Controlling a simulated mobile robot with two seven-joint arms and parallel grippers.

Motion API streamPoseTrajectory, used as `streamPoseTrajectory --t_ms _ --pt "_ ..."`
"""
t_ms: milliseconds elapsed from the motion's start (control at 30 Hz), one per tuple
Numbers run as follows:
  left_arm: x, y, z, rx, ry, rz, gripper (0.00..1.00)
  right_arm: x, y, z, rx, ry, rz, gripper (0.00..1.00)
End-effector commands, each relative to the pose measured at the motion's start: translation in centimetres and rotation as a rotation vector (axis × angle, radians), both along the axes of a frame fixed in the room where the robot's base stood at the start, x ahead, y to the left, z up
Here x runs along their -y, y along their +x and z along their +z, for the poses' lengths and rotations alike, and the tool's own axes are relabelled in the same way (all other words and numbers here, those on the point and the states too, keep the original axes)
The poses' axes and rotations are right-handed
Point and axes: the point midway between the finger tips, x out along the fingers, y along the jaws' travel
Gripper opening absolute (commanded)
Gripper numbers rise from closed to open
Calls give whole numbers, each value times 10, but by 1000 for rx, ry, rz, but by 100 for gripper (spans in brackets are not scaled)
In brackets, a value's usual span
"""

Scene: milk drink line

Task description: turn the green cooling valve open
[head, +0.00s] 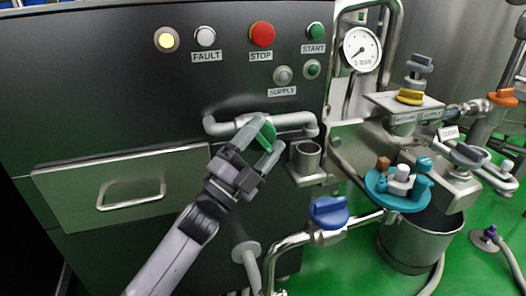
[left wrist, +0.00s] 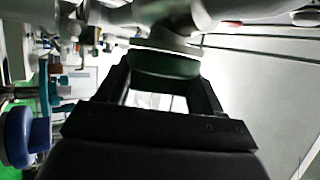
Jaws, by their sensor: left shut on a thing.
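The green cooling valve knob (head: 269,132) is on a grey pipe on the dark cabinet front, below the SUPPLY label. My left gripper (head: 263,137) reaches up from below, with one finger on each side of the knob, and is shut on it. In the left wrist view, the dark green knob (left wrist: 165,64) sits between the two black fingers, with the pipe fitting behind it. The fingers hide part of the knob in the head view. My right gripper is in neither view.
A blue valve knob (head: 328,212) is lower right, and a drawer handle (head: 131,196) is on the left. Buttons, including the red STOP button (head: 262,34), are above. A steel bucket (head: 412,245) stands at right.

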Motion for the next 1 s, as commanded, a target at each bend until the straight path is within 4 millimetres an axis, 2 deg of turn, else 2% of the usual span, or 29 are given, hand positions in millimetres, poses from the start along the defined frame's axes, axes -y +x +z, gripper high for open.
streamPoseTrajectory --t_ms 533,567,600,1000 --pt "-2 2 0 2 -15 7 36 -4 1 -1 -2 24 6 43" --pt "-2 2 0 2 -15 7 76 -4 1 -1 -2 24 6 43" --pt "-2 2 0 3 -14 6 87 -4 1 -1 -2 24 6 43" --pt "-5 -3 -5 1 -14 3 87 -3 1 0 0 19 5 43"
